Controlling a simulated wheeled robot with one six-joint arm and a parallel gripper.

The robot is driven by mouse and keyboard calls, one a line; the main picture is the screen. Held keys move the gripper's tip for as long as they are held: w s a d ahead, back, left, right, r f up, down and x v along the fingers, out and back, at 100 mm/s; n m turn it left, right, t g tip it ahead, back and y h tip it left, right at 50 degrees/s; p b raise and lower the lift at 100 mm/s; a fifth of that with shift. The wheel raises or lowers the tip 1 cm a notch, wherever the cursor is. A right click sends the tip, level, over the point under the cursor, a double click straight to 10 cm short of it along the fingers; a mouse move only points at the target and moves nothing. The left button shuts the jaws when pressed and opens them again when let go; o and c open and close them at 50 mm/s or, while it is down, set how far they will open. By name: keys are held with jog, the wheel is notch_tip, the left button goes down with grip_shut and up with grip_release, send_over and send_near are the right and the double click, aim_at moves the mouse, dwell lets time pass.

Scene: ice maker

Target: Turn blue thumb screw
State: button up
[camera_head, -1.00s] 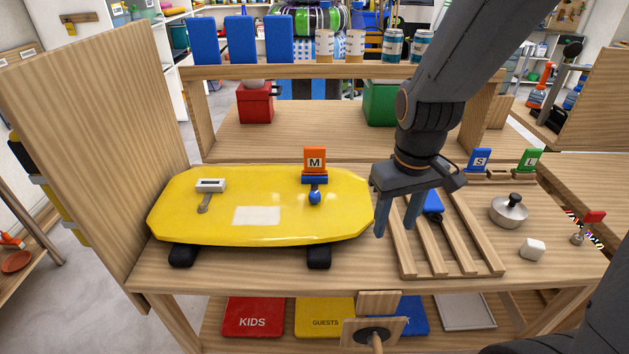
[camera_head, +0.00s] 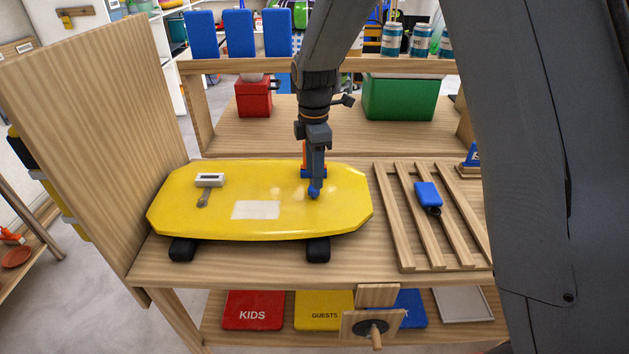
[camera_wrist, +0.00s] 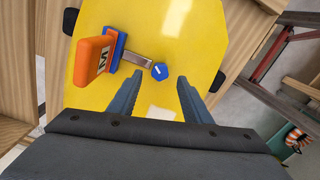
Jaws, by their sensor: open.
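The blue thumb screw (camera_head: 314,192) sits on the right part of the yellow board (camera_head: 270,222). In the wrist view the screw (camera_wrist: 159,71) shows as a small blue knob with a white mark, at the end of a grey metal strip. An orange block marked M (camera_wrist: 92,61) on a blue base stands beside it. My gripper (camera_head: 315,185) is over the screw in the head view and partly hides the orange block. In the wrist view my gripper's two fingers (camera_wrist: 157,80) are apart and empty, with the screw just beyond and between their tips.
A grey latch-like piece (camera_head: 209,181) lies on the board's left. A slatted wooden rack (camera_head: 410,225) with a blue tagged item (camera_head: 428,195) is to the right. A tall wooden panel (camera_head: 95,140) stands at the left. A shelf with red and green boxes is behind.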

aim_at(314, 192)
jog(key=shift+f+p, duration=0.35)
jog(key=shift+f, duration=1.7)
jog(key=c, duration=1.1)
